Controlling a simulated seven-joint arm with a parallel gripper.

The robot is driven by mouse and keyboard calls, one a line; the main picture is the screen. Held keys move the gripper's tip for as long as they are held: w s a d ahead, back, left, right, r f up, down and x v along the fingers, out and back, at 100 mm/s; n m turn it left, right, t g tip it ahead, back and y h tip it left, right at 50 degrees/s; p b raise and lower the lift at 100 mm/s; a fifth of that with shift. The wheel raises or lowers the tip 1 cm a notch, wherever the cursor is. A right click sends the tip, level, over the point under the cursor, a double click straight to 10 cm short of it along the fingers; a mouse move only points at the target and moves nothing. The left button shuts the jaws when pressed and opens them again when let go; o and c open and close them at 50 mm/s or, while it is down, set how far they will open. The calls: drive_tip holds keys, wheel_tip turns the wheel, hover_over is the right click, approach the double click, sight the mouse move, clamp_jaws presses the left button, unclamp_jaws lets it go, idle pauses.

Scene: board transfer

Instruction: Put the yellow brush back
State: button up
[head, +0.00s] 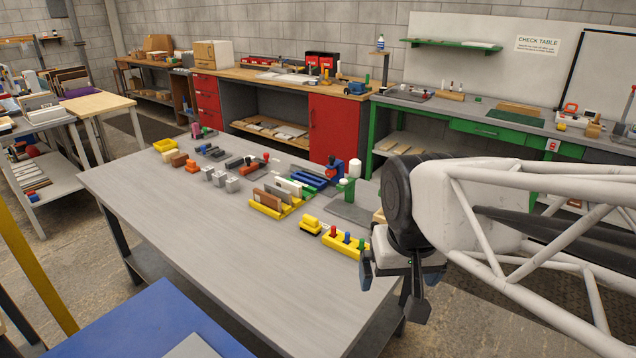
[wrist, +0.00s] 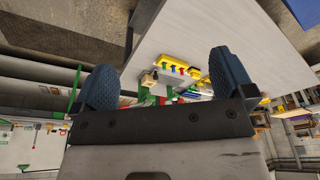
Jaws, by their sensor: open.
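A small yellow block-shaped thing with a dark underside, which looks like the yellow brush (head: 310,225), lies on the grey table. It is just left of a yellow holder (head: 345,243) with red, blue and green pegs. My gripper (head: 400,284) is open and empty near the table's right edge, right of the holder and apart from it. In the wrist view my gripper's two blue fingers (wrist: 165,82) are spread wide with nothing between them up close. The pegged holder shows small beyond them (wrist: 180,63); I cannot single out the brush there.
The grey table (head: 190,220) is bare along its near side. Behind the brush stand a yellow rack with upright boards (head: 268,198), a grey plate (head: 350,212) and a white-capped green bottle (head: 354,172). Grey blocks and a yellow tray (head: 164,145) stand farther left. A blue surface (head: 150,325) is at the front.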

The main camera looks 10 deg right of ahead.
drive_tip(key=shift+n, duration=0.3)
drive_tip(key=s, duration=0.2)
drive_tip(key=s+f, duration=0.1)
drive_tip(key=s, duration=0.1)
drive_tip(key=shift+d+f, duration=0.1)
drive_tip(key=shift+f, duration=0.1)
